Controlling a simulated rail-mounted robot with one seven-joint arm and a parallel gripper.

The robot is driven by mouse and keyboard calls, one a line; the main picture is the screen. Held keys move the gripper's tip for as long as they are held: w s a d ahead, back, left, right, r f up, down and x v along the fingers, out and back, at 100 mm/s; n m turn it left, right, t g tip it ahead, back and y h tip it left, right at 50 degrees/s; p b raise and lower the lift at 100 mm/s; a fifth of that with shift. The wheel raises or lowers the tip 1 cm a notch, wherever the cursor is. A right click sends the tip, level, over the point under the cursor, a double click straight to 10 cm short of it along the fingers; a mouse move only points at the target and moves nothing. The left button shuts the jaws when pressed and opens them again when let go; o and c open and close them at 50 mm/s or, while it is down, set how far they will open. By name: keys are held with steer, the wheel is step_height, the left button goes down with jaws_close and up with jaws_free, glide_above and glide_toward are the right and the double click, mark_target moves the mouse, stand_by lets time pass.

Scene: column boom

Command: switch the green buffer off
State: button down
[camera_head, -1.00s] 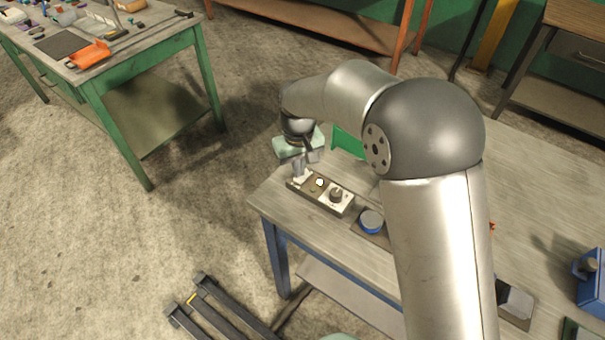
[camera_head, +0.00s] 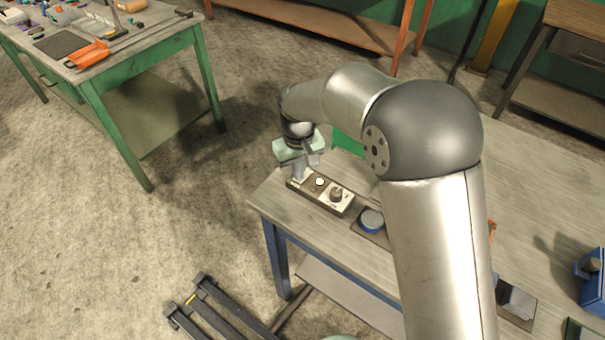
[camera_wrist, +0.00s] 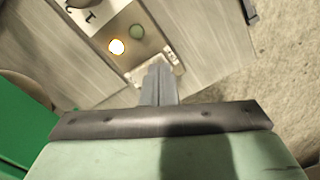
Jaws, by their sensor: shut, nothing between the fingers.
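A control box (camera_head: 322,194) lies on the wooden bench. It has a bright white spot like a lit lamp (camera_head: 320,182) and a dark knob on a white plate (camera_head: 337,194). In the wrist view the box shows the glowing lamp (camera_wrist: 117,46), a dull green round button (camera_wrist: 137,31) and a pale end plate (camera_wrist: 170,68). My gripper (camera_head: 299,174) is shut and empty at the box's left end. In the wrist view its fingertips (camera_wrist: 157,72) overlap the pale plate; I cannot tell whether they touch. A green object (camera_head: 348,142), possibly the buffer, is partly hidden behind my arm.
A blue round item (camera_head: 371,220) sits right of the box. A blue device (camera_head: 591,280) stands at the bench's far right. A green-legged table (camera_head: 150,45) with tools is at upper left. Dark metal rails (camera_head: 225,312) lie at lower front. The floor between is open.

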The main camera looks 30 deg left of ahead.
steer(key=shift+f, duration=0.4)
steer(key=shift+r, duration=0.1)
steer(key=shift+r+p, duration=1.85)
steer(key=shift+r, duration=1.65)
